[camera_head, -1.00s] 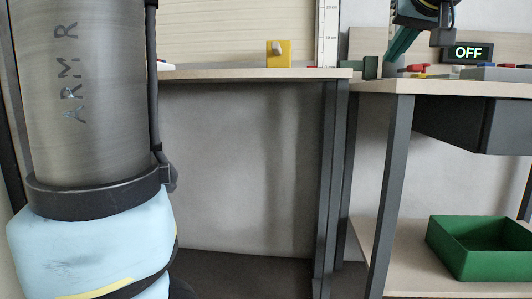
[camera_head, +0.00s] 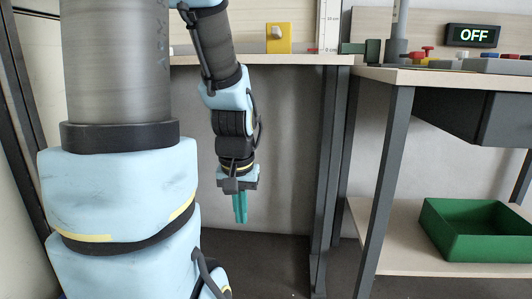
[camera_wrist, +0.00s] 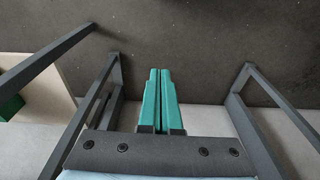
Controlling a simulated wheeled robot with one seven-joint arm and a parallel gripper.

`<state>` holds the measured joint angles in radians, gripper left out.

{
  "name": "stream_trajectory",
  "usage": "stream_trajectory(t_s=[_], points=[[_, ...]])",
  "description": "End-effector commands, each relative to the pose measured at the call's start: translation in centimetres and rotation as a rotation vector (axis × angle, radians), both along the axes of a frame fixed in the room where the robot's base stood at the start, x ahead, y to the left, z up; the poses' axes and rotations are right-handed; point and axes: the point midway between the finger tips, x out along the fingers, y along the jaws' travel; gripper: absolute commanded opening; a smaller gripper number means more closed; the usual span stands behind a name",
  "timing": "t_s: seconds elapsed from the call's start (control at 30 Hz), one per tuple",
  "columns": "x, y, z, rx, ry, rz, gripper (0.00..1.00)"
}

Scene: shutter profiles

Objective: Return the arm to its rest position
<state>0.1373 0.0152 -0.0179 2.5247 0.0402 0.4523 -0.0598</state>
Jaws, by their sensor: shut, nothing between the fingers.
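My gripper (camera_head: 240,208) points straight down in the head view, in front of the open space under the left table. Its teal fingers are together with nothing between them. My arm hangs from the upper middle, with my large grey and light blue links at the left. In the wrist view my gripper (camera_wrist: 160,72) shows its two teal fingers side by side over the dark floor. Nothing touches the fingers in either view.
The left table (camera_head: 290,60) carries a yellow block with a grey knob (camera_head: 278,38). Dark table legs (camera_head: 383,190) stand right of my gripper.

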Motion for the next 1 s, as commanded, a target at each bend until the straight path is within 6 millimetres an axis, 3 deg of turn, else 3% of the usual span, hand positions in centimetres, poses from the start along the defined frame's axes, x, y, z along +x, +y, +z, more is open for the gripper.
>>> stream_trajectory(t_s=[0.07,0.1,0.47,1.0], points=[[-1.6,1.7,-0.8,-0.020,0.022,0.050,0.00],[-1.1,1.3,0.7,-0.018,0.014,0.035,0.00],[-1.0,1.1,7.7,-0.016,0.013,0.030,0.00],[-1.0,1.1,24.4,-0.016,0.013,0.030,0.00]])
